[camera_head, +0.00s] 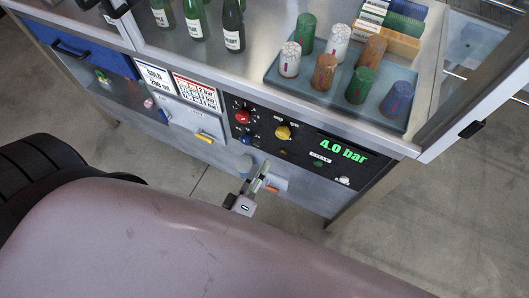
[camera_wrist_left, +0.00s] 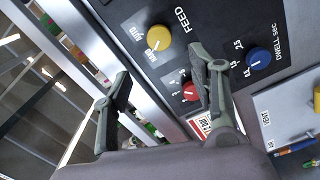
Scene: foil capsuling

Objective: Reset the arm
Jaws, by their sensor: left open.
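My left gripper (camera_head: 247,186) is in front of the cabinet's lower front, below the control panel, in the head view. In the left wrist view its two grey fingers (camera_wrist_left: 160,72) are spread wide with nothing between them, facing the panel. That view shows a yellow knob (camera_wrist_left: 158,37) by the FEED label, a red knob (camera_wrist_left: 190,92) partly beside a finger, and a blue knob (camera_wrist_left: 258,57) by the DWELL label. The head view also shows the red knob (camera_head: 243,116) and the yellow knob (camera_head: 283,133). My right gripper is not in view.
A blue tray (camera_head: 275,88) holds several coloured capsules on the cabinet top. Dark bottles (camera_head: 233,25) stand at the back left. A green display (camera_head: 343,149) reads 4.0 bar. My large arm link fills the foreground. Bare floor (camera_head: 430,215) shows at right.

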